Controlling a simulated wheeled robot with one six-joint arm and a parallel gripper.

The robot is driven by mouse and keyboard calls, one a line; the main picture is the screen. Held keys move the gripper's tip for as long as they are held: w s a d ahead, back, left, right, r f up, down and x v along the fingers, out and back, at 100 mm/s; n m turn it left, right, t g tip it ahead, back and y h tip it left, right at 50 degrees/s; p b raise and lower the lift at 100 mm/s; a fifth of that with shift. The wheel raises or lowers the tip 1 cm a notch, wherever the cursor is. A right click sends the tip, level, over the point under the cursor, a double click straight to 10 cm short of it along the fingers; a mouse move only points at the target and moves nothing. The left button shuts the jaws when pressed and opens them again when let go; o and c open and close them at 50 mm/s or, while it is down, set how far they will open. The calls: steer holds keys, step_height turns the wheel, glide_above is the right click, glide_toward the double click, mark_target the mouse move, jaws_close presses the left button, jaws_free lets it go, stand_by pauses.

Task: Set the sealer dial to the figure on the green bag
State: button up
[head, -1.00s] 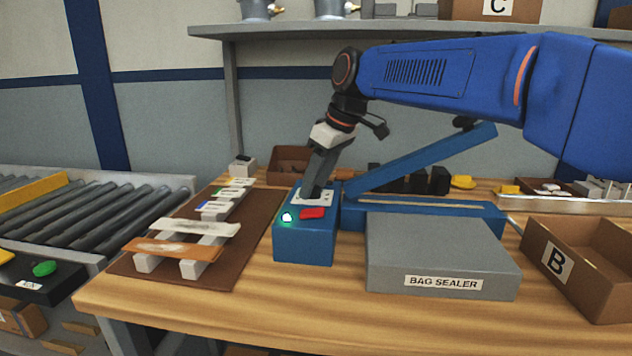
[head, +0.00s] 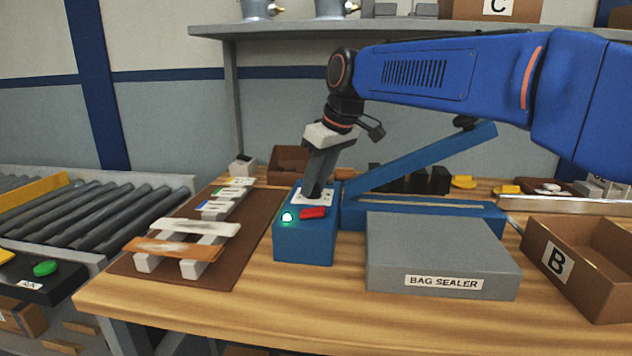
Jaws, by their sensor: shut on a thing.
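The bag sealer is blue, with a control box (head: 304,242) at its left end, a raised sealing arm (head: 425,160) and a grey block (head: 440,250) labelled BAG SEALER in front. The box's top has a white dial plate (head: 325,200), a red switch (head: 313,213) and a lit green-white lamp (head: 287,217). My gripper (head: 314,192) points down at the plate, shut on the dial, which its fingers hide. The dial's figures are not readable. Bags lie on a rack (head: 147,262) at left; one has a green-marked label (head: 236,182), its figure too small to read.
An open box marked B (head: 553,262) stands at the right. A roller conveyor (head: 80,220) runs at the left. Dark blocks (head: 430,181) and a small brown bin (head: 288,163) stand behind the sealer. The table's front edge is clear.

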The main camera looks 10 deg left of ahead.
steer(key=m+t+h, duration=0.1)
steer(key=m, duration=0.3)
steer(key=shift+s+a, duration=0.15)
steer(key=m, duration=0.2)
steer(key=m+t+h, duration=0.1)
steer(key=m, duration=0.1)
steer(key=shift+a+h, duration=0.1)
steer(key=shift+h, duration=0.2)
steer(key=m, duration=0.2)
steer(key=m+h, duration=0.1)
steer(key=m, duration=0.1)
steer(key=shift+a+h, duration=0.15)
steer(key=shift+h, duration=0.15)
steer(key=shift+m+h, duration=0.6)
steer(key=shift+m, duration=1.1)
steer(key=o, duration=1)
